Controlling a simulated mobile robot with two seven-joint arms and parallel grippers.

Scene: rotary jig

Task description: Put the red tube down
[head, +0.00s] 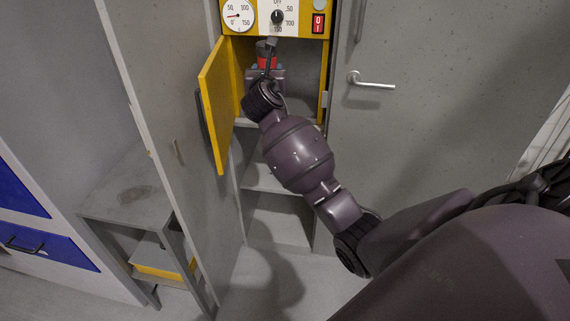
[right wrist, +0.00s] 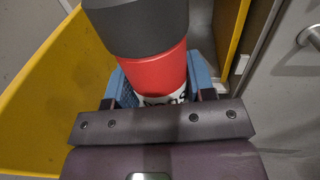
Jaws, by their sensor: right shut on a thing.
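The red tube (head: 267,62) is inside the yellow-framed cabinet compartment, below the dial panel. In the right wrist view the tube (right wrist: 158,76) shows a wide dark grey cap, a red body and a white band with black marks low down. My right gripper (head: 266,72) reaches into the compartment and is shut on the tube, with a blue finger on each side of it. The tube's lower end is hidden behind the gripper, so I cannot tell whether it touches the compartment floor. My left gripper is not in view.
The yellow door (head: 214,105) stands open left of my right arm. The panel above carries a gauge (head: 238,15), a knob (head: 278,17) and a red switch (head: 318,23). Grey shelves (head: 280,180) lie below. A grey door with a handle (head: 372,82) is at right.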

